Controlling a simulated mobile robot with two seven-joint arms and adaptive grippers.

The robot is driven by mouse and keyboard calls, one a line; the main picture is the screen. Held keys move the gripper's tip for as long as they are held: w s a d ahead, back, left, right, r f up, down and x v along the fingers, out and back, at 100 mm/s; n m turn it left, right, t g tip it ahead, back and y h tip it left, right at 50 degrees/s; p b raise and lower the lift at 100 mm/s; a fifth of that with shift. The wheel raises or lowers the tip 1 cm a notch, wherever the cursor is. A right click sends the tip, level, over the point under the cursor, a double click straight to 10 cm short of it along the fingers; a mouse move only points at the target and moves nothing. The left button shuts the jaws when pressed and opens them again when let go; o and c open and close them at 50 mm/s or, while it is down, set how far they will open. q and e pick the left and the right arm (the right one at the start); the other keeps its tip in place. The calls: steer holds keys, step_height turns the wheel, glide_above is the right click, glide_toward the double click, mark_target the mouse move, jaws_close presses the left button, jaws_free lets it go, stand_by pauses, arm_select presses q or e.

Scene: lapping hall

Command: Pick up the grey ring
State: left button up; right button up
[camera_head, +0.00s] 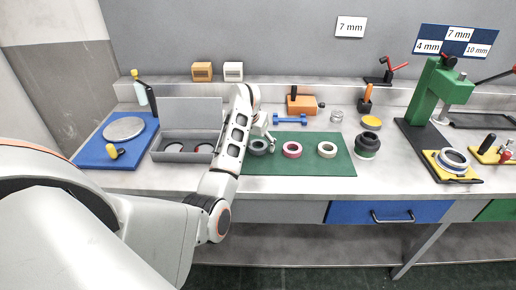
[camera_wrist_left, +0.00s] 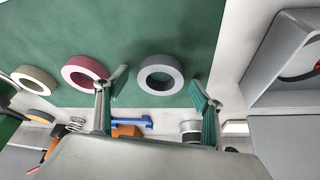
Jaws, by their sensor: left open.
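The grey ring (camera_head: 257,152) lies flat at the left end of the green mat (camera_head: 340,170), partly covered by my left gripper in the head view. In the left wrist view the grey ring (camera_wrist_left: 178,86) shows whole, between the lines of the two fingers. My left gripper (camera_head: 266,139) is open and empty, just above and beside the ring. Its spread fingertips also show in the left wrist view (camera_wrist_left: 161,88), with green pads. I cannot tell the exact height gap. My right gripper is not in view.
A red ring (camera_head: 292,154) and a pale ring (camera_head: 327,154) lie to the right on the mat. An open grey case (camera_head: 170,156) stands close on the left. A blue dumbbell-shaped part (camera_head: 290,120) lies behind. Black stacked rings (camera_head: 367,150) stand at the mat's right.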

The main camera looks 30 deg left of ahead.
arm_select(q)
steer(key=c, duration=1.3)
steer(key=shift+r, duration=0.15)
